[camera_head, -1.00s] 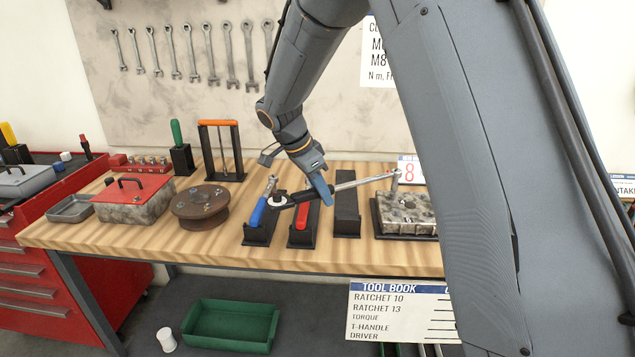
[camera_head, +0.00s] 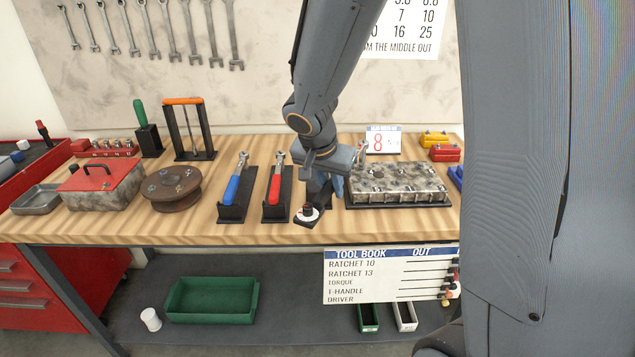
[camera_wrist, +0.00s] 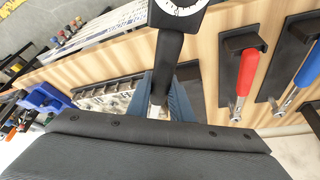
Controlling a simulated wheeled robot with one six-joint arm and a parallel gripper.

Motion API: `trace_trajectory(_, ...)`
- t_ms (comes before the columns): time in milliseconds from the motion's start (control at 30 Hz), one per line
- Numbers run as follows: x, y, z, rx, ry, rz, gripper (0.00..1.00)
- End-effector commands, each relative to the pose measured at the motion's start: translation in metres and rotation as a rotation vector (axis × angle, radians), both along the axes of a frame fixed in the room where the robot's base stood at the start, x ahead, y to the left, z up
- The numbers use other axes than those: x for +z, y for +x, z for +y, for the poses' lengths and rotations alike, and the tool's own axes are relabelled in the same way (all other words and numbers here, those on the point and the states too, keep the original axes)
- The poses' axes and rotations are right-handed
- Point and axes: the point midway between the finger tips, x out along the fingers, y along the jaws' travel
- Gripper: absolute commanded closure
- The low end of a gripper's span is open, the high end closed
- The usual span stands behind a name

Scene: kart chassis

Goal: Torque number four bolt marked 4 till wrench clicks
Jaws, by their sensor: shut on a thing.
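My gripper (camera_head: 335,183) is shut on the torque wrench, a black-handled tool with a white round dial (camera_head: 307,213) at its near end. In the wrist view the black handle (camera_wrist: 170,60) runs from the dial down between my blue fingers (camera_wrist: 165,98). The wrench is held above the bench, left of the mottled metal block (camera_head: 400,182). A silver piece (camera_head: 363,152), seemingly the wrench head, shows behind my gripper near the block's back left corner. I cannot tell whether it touches a bolt. Several bolts show on the block; their numbers are too small to read.
A card (camera_head: 383,141) reading 8 stands behind the block. Red (camera_head: 274,190) and blue (camera_head: 233,190) ratchets lie in black holders to the left. A rusty round hub (camera_head: 172,190) and a red-lidded box (camera_head: 100,185) stand further left. The bench front between them is clear.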

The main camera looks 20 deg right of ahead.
Motion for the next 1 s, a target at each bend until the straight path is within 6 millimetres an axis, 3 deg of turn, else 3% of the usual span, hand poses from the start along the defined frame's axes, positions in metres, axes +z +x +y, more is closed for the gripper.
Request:
trace_trajectory(500, 0.002, -0.034, -0.049, 0.247, 0.0, -0.001, 1.0)
trace_trajectory(1000, 0.001, -0.039, -0.056, 0.29, -0.001, -0.002, 1.0)
